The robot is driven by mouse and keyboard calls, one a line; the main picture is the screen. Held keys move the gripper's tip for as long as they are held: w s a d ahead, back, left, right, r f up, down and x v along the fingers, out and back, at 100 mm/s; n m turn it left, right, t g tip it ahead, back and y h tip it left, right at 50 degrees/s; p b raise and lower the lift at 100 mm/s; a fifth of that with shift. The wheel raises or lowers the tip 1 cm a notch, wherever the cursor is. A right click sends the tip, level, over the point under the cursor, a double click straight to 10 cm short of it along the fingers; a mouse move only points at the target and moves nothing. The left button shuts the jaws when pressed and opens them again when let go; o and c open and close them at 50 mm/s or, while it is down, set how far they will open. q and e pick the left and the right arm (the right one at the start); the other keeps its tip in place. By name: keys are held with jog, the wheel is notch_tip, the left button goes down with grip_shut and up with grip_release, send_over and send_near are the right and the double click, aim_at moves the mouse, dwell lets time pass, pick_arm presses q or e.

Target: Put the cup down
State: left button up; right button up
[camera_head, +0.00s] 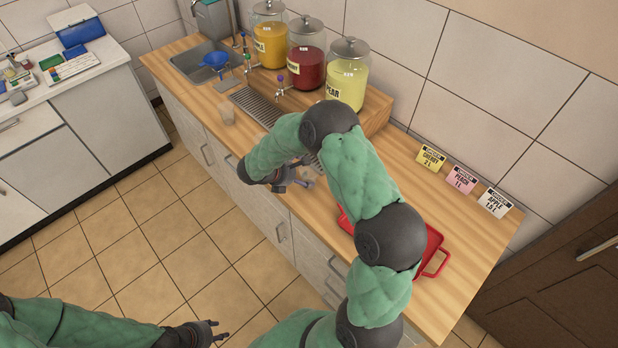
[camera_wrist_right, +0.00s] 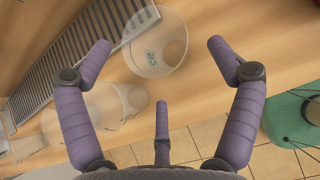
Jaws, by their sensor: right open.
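A clear cup (camera_wrist_right: 168,48) with a small mark on it is on the wooden counter, just beyond the fingertips in the right wrist view. My right gripper (camera_wrist_right: 158,62) is open, its fingers spread around the near side of the cup and apart from it. In the head view my right gripper (camera_head: 292,178) is at the counter's front edge, partly hidden by my own arm, with a clear cup (camera_head: 306,181) beside it. My left gripper (camera_head: 218,331) is open and empty over the floor at the bottom.
More clear cupware (camera_wrist_right: 128,97) lies close by at left in the wrist view. Another cup (camera_head: 227,115) stands near the front edge.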

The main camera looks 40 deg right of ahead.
aim_at(315, 174)
jog(key=x, duration=0.5)
jog(key=shift+s+d+r, duration=0.1)
jog(key=shift+d+r, duration=0.05)
jog(key=shift+d, duration=0.1)
jog(key=c, duration=0.7)
